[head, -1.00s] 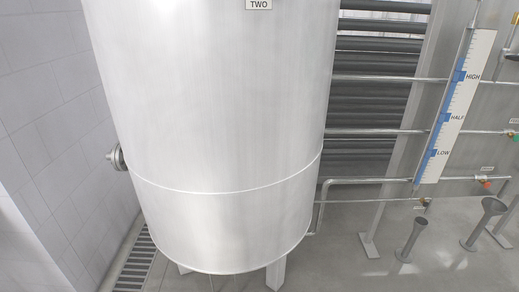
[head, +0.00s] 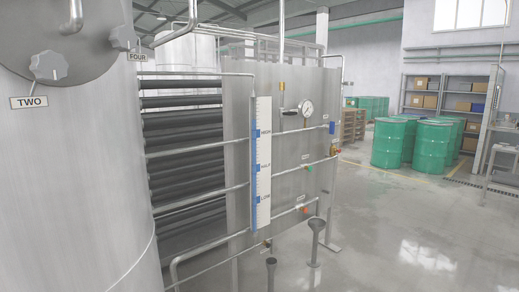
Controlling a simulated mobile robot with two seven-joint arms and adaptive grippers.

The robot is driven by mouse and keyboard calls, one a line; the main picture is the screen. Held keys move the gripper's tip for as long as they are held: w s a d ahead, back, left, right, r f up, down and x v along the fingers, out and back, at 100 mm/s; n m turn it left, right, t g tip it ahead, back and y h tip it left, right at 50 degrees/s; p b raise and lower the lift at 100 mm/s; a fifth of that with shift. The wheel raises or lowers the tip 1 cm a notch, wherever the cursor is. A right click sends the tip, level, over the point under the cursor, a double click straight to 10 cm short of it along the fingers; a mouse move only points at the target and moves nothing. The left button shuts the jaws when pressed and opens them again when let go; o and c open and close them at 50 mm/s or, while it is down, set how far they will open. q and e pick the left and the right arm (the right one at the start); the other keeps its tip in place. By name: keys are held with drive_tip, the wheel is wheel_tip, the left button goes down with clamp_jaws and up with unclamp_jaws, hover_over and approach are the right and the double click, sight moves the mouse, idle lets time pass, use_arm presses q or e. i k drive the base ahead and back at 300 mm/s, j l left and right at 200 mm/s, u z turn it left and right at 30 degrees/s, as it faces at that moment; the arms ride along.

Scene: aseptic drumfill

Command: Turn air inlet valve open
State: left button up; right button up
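No gripper of mine shows in the head view. A grey upright panel (head: 289,183) carries pipes and several small valves. A blue-handled valve (head: 332,128) is at its upper right edge. A valve with a green part (head: 308,168) is at mid height, and one with an orange-red part (head: 305,210) is lower down. A brass fitting (head: 281,87) is near the top. The labels are too small to read, so I cannot tell which is the air inlet valve or how any handle is turned.
A large steel tank (head: 75,190) labelled TWO fills the left. A level scale (head: 262,165) and a round gauge (head: 307,108) are on the panel. Two grey funnel-topped posts, one here (head: 316,240), stand in front. Green drums (head: 431,150) stand farther right. The floor (head: 410,235) there is clear.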

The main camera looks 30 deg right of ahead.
sight(332, 127)
drive_tip(key=i+l+z, duration=0.35)
drive_tip(key=l, duration=0.5)
drive_tip(key=i+l+z, duration=0.3)
drive_tip(key=i+l, duration=0.25)
drive_tip(key=l, duration=0.15)
drive_tip(key=i+l+z, duration=0.35)
drive_tip(key=i+l, duration=0.25)
drive_tip(key=i+l+u, duration=0.1)
drive_tip(key=i+l, duration=0.15)
drive_tip(key=i+l+u, duration=0.1)
drive_tip(key=l, duration=0.3)
drive_tip(key=i+l+u, duration=0.1)
drive_tip(key=i+l, duration=0.45)
drive_tip(key=l, duration=0.25)
drive_tip(key=i+l+u, duration=0.15)
drive_tip(key=l, duration=0.2)
drive_tip(key=i+l+u, duration=0.1)
drive_tip(key=i+l, duration=0.15)
drive_tip(key=l, duration=0.15)
drive_tip(key=i+l+u, duration=0.1)
drive_tip(key=l, duration=0.35)
drive_tip(key=i+l+u, duration=0.1)
drive_tip(key=l, duration=0.3)
drive_tip(key=i, duration=0.1)
